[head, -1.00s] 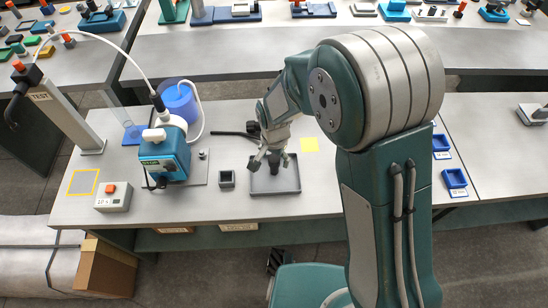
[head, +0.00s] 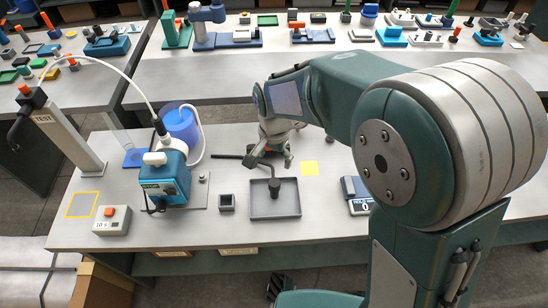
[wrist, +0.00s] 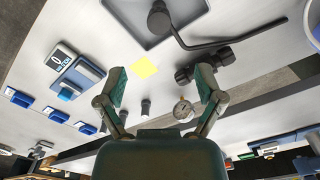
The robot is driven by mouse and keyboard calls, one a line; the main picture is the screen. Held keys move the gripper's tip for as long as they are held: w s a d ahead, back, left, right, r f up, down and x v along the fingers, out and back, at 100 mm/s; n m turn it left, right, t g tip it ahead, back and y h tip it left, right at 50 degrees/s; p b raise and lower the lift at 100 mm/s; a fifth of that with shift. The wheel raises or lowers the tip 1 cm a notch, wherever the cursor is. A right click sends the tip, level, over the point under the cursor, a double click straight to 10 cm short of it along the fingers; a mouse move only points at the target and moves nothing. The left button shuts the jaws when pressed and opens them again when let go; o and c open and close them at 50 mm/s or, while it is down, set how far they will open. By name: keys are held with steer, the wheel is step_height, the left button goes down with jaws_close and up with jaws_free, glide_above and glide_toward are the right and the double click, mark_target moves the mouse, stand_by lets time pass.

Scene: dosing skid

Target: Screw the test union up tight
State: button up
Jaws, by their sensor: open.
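A grey post (head: 72,138) at the left carries a black fitting with an orange top (head: 28,92), where a white hose ends; I take this fitting as the test union, and cannot tell how tight it is. My gripper (head: 273,160) hangs beyond the shallow grey tray. In the wrist view its two fingers (wrist: 162,92) are spread, with nothing between them. A black cylinder (head: 275,189) stands in the tray (head: 288,212), with a dark bent rod (head: 257,163) at its top. The wrist view shows its round end (wrist: 158,20) and rod (wrist: 228,42).
A blue pump box (head: 165,180) with a hose stands left of the tray, before a blue bucket (head: 182,125). A display unit (head: 358,195) stands right. A yellow note (head: 310,168) lies flat.

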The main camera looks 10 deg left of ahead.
mark_target(274, 182)
steer(key=shift+f, duration=0.1)
steer(key=c, duration=0.4)
step_height(274, 182, down, 2)
steer(key=shift+f+m, duration=0.15)
steer(key=shift+m, duration=0.15)
jaws_close()
steer(key=shift+f, duration=3.2)
